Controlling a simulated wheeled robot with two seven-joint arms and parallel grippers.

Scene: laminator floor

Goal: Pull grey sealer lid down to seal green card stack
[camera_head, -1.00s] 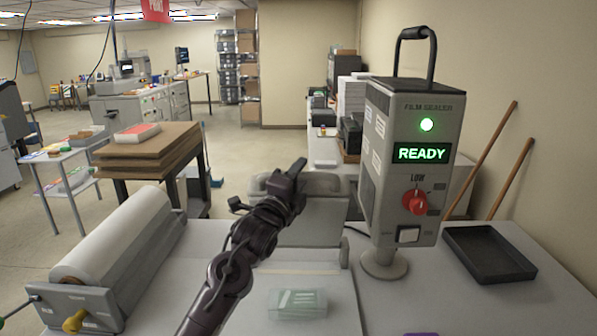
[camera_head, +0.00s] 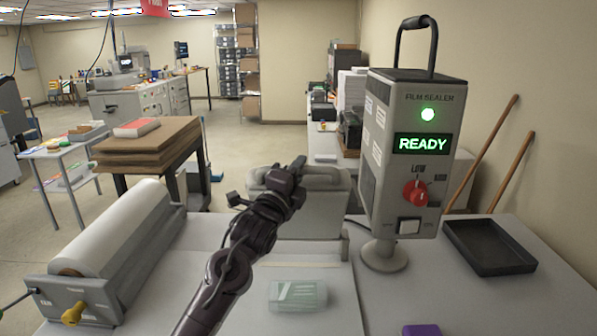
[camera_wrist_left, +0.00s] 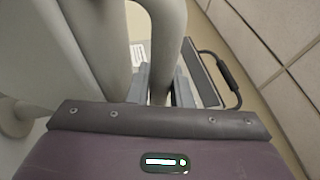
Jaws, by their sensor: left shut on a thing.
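The grey sealer lid (camera_head: 318,212) stands raised behind the work surface, its broad face toward me. The green card stack (camera_head: 297,296) lies flat in front of it, pale green and translucent. My left gripper (camera_head: 293,176) is at the lid's upper edge. In the left wrist view my left gripper (camera_wrist_left: 163,95) is shut on a rounded grey bar (camera_wrist_left: 168,45) that passes between its fingers; this appears to be part of the lid. The gripper and arm hide the lid's left part.
The film sealer box (camera_head: 412,160) reads READY with a green lamp, right of the lid. A black tray (camera_head: 488,248) lies farther right. A film roll (camera_head: 120,235) occupies the left. A purple thing (camera_head: 421,330) is cut off by the lower edge.

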